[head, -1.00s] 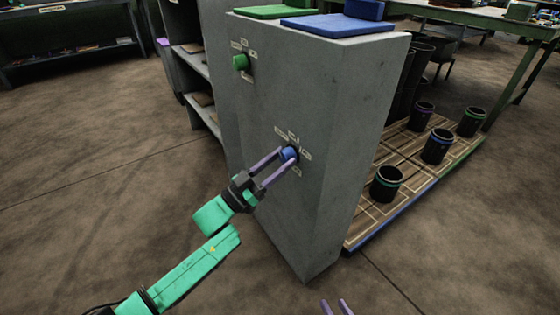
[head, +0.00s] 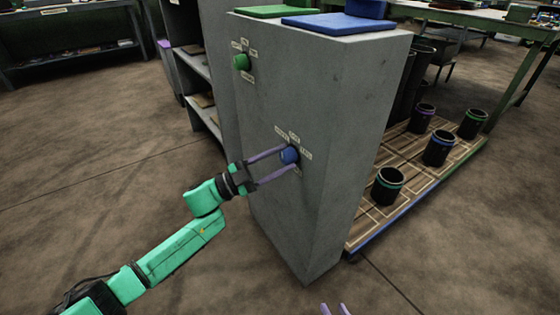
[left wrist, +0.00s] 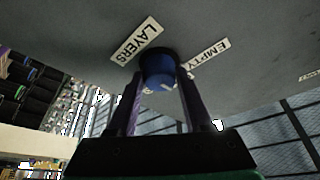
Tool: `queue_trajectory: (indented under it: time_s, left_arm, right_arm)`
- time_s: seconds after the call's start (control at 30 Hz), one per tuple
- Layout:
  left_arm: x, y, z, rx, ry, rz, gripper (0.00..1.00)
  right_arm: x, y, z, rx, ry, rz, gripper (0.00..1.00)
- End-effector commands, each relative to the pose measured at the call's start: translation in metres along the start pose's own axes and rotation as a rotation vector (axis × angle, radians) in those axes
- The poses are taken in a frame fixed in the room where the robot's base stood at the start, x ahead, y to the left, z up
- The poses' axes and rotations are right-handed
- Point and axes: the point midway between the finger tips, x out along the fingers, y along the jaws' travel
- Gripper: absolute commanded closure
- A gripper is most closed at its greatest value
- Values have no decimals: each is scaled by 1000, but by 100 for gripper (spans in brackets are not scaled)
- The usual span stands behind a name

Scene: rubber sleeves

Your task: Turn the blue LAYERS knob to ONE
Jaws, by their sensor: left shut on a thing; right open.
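The blue LAYERS knob (head: 289,154) is on the grey cabinet's (head: 310,90) front face, with small labels around it. In the left wrist view the knob (left wrist: 158,68) shows a small white mark on its lower edge. A LAYERS label (left wrist: 137,41) is to its upper left and an EMPTY label (left wrist: 208,55) to its right. My left gripper (head: 286,159) is shut on the knob, with one purple finger on either side. I cannot read a ONE label. My right gripper (head: 336,309) shows only its two fingertips at the bottom edge, apart and empty.
A green knob (head: 241,62) is higher on the same cabinet face. A green pad (head: 272,12) and a blue pad (head: 335,24) lie on top. Several black cups stand on a wooden pallet (head: 420,187) at the right. The floor at the left is clear.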

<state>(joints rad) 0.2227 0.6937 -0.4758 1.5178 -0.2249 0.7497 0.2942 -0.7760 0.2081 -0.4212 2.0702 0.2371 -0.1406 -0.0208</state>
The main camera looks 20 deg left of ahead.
Motion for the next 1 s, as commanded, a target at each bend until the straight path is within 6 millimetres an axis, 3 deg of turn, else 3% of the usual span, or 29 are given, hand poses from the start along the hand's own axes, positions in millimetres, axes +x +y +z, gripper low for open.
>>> queue_trajectory:
  time_s: [0.73, 0.77, 0.83, 1.0]
  left_arm:
    - [0, 1, 1, 105, -2, 46, 100]
    - [0, 1, 1, 105, -2, 46, 46]
    - [0, 1, 1, 105, -2, 46, 20]
    - [0, 0, 0, 105, -1, 45, 20]
  right_arm:
    - [1, 1, 1, 0, 1, 0, 50]
    - [1, 1, 1, 0, 1, 1, 50]
    - [1, 1, 1, 0, 1, 1, 50]
    - [1, 1, 1, -1, 1, 1, 50]
